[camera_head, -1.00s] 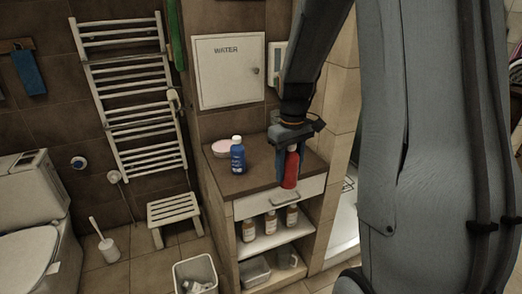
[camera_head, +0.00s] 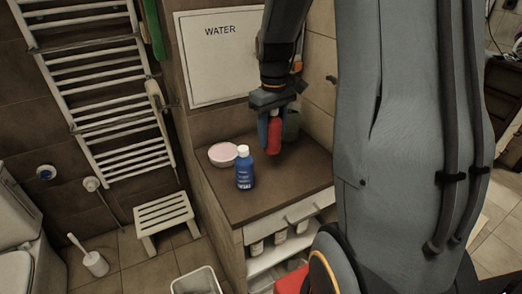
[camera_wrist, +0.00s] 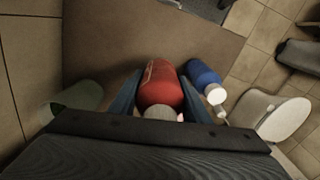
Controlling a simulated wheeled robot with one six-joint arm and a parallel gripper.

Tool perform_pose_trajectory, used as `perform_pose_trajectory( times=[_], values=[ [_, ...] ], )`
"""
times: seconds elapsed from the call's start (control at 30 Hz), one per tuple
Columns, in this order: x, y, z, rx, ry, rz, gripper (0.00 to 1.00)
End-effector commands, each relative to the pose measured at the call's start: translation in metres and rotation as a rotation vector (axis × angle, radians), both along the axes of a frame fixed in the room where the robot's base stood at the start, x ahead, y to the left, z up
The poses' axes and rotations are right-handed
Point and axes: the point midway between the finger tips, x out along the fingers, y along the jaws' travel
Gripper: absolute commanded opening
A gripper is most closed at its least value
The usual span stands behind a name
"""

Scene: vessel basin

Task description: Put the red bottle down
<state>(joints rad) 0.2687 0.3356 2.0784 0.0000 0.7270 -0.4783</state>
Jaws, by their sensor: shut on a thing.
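My gripper (camera_head: 270,132) points down over the back right of the brown cabinet top (camera_head: 270,200), shut on the red bottle (camera_head: 274,136). The bottle looks roughly upright between the two blue fingers. In the wrist view the red bottle (camera_wrist: 160,84) sits between the fingers, with its pale cap toward the camera. I cannot tell whether its base touches the top. A blue bottle (camera_head: 244,170) with a white cap stands on the top, in front of and left of the red one, apart from it.
A pink bowl (camera_head: 223,154) stands behind the blue bottle. A grey-green cup (camera_head: 291,125) stands close to the right of my gripper. The wall with the WATER panel (camera_head: 222,62) is behind. The front of the top is clear.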

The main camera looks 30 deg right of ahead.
Motion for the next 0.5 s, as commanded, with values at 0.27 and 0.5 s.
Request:
perform_pose_trajectory(
  times=[0.27, 0.5],
  values=[
    [-0.003, -0.002, -0.031, 0.002, 0.006, -0.005, 0.15],
    [-0.001, -0.002, -0.058, 0.001, 0.002, -0.004, 0.15]
  ],
)
